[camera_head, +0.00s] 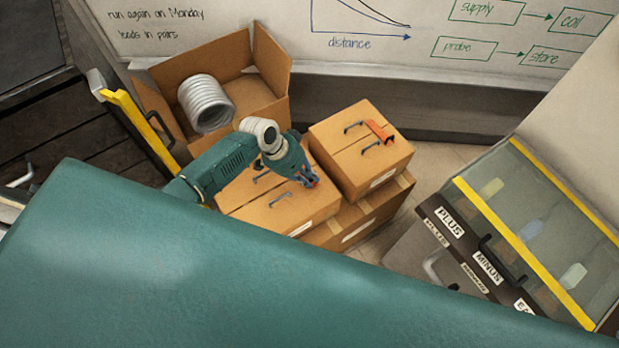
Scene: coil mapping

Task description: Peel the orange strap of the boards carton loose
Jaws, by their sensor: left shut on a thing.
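My left gripper (311,181) reaches over the top of the front carton (310,207), near its right side. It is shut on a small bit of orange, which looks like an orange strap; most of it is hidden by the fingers. Two blue handles (280,199) stand on this carton's top. A second carton (350,158) to the right has an orange strap (379,131) on its top beside blue handles. White labels on the cartons are too small to read, so I cannot tell which is the boards carton. My right gripper is not in view.
An open carton (270,62) at the back holds a white coil (206,104). Another carton (362,226) lies under the two. A clear-lidded case (540,225) with yellow edges and PLUS and MINUS labels stands right. A whiteboard (240,25) closes off the back.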

